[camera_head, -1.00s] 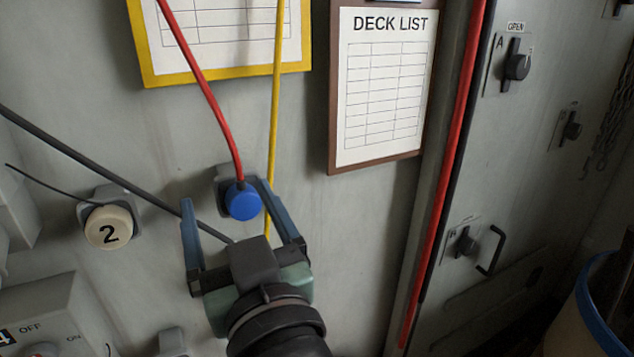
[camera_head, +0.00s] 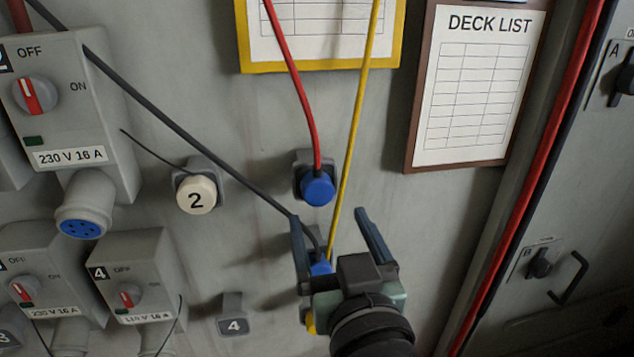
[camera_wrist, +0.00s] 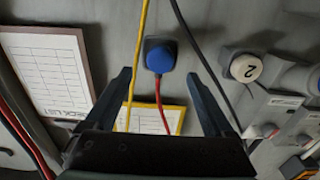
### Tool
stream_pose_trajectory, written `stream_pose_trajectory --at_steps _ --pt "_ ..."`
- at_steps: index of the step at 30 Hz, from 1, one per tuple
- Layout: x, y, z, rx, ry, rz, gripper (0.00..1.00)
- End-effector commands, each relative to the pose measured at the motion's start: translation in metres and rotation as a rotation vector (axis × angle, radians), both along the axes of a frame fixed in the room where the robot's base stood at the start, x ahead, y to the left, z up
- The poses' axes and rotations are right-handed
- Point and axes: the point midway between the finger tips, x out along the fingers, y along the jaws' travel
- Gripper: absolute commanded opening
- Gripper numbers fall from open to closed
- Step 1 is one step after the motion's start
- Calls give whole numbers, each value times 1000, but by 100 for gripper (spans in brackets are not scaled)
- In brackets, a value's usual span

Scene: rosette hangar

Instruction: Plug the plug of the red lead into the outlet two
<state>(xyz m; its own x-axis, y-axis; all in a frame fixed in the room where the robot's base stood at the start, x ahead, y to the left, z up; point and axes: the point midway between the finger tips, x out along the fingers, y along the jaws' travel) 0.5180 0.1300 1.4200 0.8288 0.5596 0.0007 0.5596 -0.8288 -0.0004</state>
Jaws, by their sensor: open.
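The red lead (camera_head: 292,75) hangs down the wall to its blue plug (camera_head: 317,188), which sits in a grey wall holder. The plug also shows in the wrist view (camera_wrist: 159,60), just beyond and between my fingertips. My gripper (camera_head: 330,219) is open and empty, its fingertips a little below the plug in the head view. The box at upper left, with a partly cut-off 2, carries outlet two (camera_head: 82,222), a round grey socket with a blue face tilted downward. Its red switch (camera_head: 35,95) is on the box front. A beige cap marked 2 (camera_head: 196,194) sits on a separate holder.
A dark lead (camera_head: 165,118) crosses the wall to a blue plug (camera_head: 320,267) behind my gripper. A yellow lead (camera_head: 352,130) runs close right of the red one. Box 4 (camera_head: 125,265) is lower left; the deck list (camera_head: 475,90) hangs right.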

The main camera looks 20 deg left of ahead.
Motion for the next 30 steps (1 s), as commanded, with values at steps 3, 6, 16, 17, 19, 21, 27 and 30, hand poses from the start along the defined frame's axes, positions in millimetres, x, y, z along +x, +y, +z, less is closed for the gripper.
stream_pose_trajectory --at_steps 3,6,16,17,19,21,27,30 --pt "14 11 2 -1 1 3 88" --pt "26 19 2 -1 0 3 88" --pt "57 39 0 -2 -1 1 88" --pt "58 40 0 -1 -1 1 88" --pt "60 42 0 -1 -1 1 88" --pt "62 42 0 -1 0 1 88" --pt "62 43 0 -1 1 1 88" --pt "62 43 0 -1 -1 1 88"
